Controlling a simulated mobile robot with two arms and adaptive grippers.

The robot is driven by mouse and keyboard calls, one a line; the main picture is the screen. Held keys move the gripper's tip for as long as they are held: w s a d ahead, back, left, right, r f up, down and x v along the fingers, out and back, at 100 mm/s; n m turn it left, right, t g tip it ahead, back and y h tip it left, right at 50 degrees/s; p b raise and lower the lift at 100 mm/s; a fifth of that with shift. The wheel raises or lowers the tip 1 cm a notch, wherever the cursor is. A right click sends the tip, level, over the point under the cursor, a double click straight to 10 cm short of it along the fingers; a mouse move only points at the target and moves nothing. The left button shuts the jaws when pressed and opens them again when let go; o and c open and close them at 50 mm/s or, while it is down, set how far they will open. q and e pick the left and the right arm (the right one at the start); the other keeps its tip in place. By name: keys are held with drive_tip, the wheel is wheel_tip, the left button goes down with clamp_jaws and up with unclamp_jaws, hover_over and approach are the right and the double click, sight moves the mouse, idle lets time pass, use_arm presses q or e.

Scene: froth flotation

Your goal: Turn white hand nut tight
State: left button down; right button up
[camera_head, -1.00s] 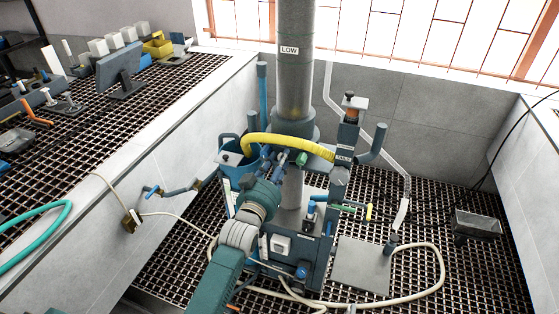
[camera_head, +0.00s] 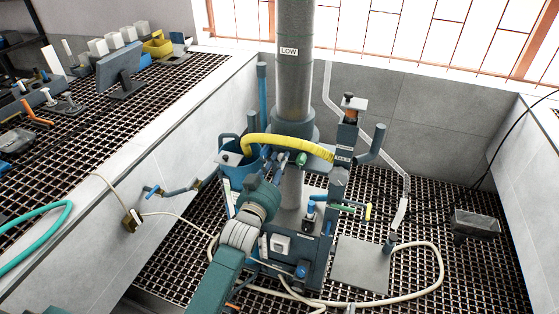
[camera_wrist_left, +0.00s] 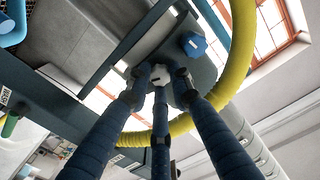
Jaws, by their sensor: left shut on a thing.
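The white hand nut (camera_wrist_left: 160,74) shows in the left wrist view between my fingertips, in front of a dark grey bracket (camera_wrist_left: 203,70). My left gripper (camera_wrist_left: 158,82) is shut on it, one finger on each side. In the head view my left gripper (camera_head: 270,168) is at the column stand, just below the yellow hose (camera_head: 290,143); the nut is hidden there. The nut's thread and seating cannot be seen. My right gripper is in neither view.
A blue knob (camera_wrist_left: 194,44) sits beside the nut on the bracket. The yellow hose curves close around my fingers. The grey column (camera_head: 295,70) rises behind, and a blue bucket (camera_head: 236,178) hangs at its left. A cream hose (camera_head: 440,270) loops over the floor grating.

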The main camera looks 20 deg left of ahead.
use_arm(q)
drive_tip(key=m, duration=0.6)
drive_tip(key=shift+w+r+p, duration=0.1)
drive_tip(key=shift+r+p, duration=0.25)
drive_tip(key=shift+p, duration=0.05)
drive_tip(key=m, duration=0.6)
drive_tip(key=shift+d+m, duration=0.1)
drive_tip(key=shift+m, duration=0.2)
drive_tip(key=c, duration=1.8)
unclamp_jaws()
drive_tip(key=shift+c, duration=0.2)
drive_tip(key=shift+f, duration=0.2)
drive_tip(key=s, duration=1.2)
drive_tip(key=shift+a, duration=0.2)
